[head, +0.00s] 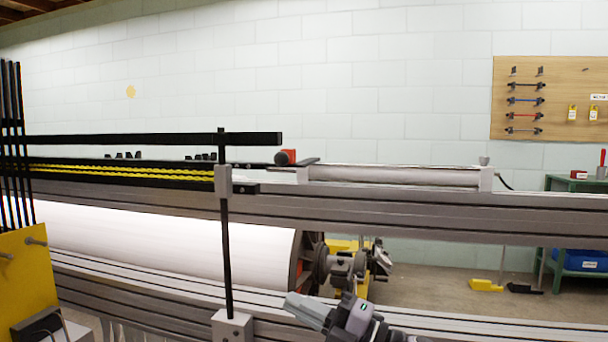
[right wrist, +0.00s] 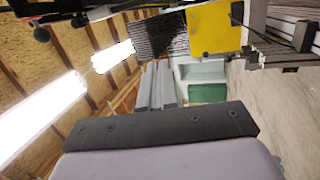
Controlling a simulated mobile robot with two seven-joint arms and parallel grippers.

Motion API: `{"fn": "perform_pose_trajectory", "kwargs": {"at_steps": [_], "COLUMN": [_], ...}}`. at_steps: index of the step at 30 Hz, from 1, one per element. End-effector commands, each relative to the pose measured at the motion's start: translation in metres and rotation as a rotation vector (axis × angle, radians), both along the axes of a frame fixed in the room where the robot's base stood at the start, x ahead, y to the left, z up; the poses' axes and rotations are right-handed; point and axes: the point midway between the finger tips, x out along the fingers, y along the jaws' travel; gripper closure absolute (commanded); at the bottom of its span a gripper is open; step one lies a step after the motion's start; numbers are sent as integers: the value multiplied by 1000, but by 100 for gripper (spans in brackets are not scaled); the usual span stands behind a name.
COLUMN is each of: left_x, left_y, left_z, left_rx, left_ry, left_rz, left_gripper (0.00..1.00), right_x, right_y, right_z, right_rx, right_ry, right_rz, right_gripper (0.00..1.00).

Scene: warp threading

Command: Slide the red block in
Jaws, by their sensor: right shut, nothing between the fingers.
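A small red block (head: 290,156) shows in the head view, beside a dark round knob at the right end of the black rails. It is at the back of the machine, near the left end of a pale roller, and is partly covered by the knob. My right gripper (head: 292,302) is at the bottom of the head view, shut and empty, well below the block and apart from it. In the right wrist view its grey fingers (right wrist: 158,85) show, and I make out no red block there. My left gripper is not in view.
A long black bar (head: 150,140) and grey beams (head: 420,208) cross the machine. A thin black upright (head: 227,260) stands left of my right gripper. A white roll (head: 160,238) lies behind. A yellow plate (head: 25,275) is at the left; a green cart (head: 575,225) stands far right.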

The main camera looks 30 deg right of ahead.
Motion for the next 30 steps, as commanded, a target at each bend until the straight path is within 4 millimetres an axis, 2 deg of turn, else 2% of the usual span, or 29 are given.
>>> {"fn": "perform_pose_trajectory", "kwargs": {"at_steps": [1, 6, 12, 15, 18, 21, 30], "left_x": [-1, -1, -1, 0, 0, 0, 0], "left_y": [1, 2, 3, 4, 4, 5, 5], "left_z": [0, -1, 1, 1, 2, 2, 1], "left_rx": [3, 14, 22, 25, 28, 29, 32], "left_ry": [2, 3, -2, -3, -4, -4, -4], "left_rz": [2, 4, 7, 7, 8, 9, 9], "left_gripper": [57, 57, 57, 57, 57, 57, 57], "right_x": [2, -4, -25, -38, -49, -57, -61], "right_y": [-10, -34, -69, -86, -100, -108, -112], "right_z": [30, 110, 191, 222, 245, 258, 264], "right_rx": [-140, -592, -1122, -1330, -1479, -1568, -1609], "right_ry": [-96, -348, -521, -549, -554, -551, -545], "right_rz": [9, 29, 2, -28, -57, -76, -85], "right_gripper": [100, 100, 100, 100, 100, 100, 100]}}
